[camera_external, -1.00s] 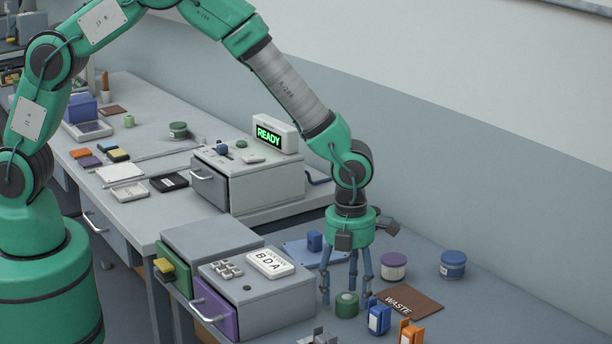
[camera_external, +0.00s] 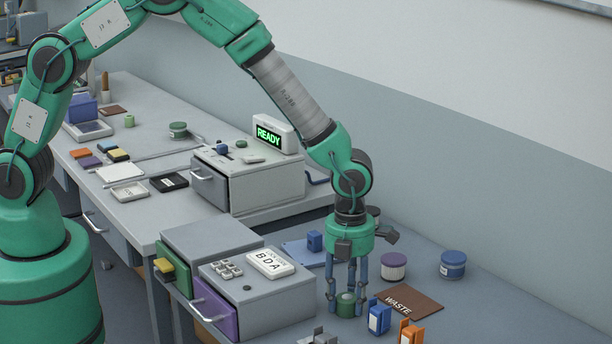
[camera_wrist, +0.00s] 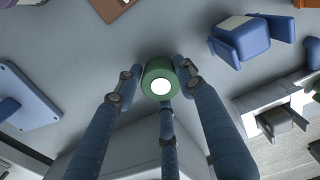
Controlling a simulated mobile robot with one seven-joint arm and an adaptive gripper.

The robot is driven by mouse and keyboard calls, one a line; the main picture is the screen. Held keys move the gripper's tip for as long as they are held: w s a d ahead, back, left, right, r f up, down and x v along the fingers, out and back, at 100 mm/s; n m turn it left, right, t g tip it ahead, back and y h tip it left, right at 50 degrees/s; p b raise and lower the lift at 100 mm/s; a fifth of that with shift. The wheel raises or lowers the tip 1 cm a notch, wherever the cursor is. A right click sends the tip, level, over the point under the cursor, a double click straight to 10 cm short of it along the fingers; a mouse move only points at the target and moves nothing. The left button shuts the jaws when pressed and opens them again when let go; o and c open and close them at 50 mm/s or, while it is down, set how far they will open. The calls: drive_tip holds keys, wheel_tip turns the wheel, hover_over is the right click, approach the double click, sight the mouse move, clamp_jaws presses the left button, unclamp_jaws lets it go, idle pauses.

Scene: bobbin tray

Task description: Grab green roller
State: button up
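The green roller (camera_external: 346,305) is a short upright cylinder with a pale round centre on top. It stands on the lower table, in front of the waste mat. My gripper (camera_external: 346,300) points straight down over it with its three blue fingers around it. In the wrist view the roller (camera_wrist: 158,78) sits between the fingertips (camera_wrist: 160,80), one at its left, one at its right and one below it. The fingertips look closed in against its side; the exact contact is hard to see. The roller shows no clear gap from the table.
A blue clip-like block (camera_external: 379,318) and an orange one (camera_external: 411,333) stand close at the right. The brown waste mat (camera_external: 425,303) lies behind them. A grey drawer unit (camera_external: 270,305) is close at the left. Purple (camera_external: 393,268) and blue (camera_external: 453,264) jars stand farther back.

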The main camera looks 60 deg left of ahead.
sight(348, 297)
drive_tip(key=shift+c, duration=0.5)
drive_tip(key=shift+r, duration=0.1)
drive_tip(key=shift+r, duration=0.5)
wheel_tip(348, 297, up, 9)
drive_tip(key=shift+f+p, duration=0.1)
drive_tip(key=shift+p, duration=0.6)
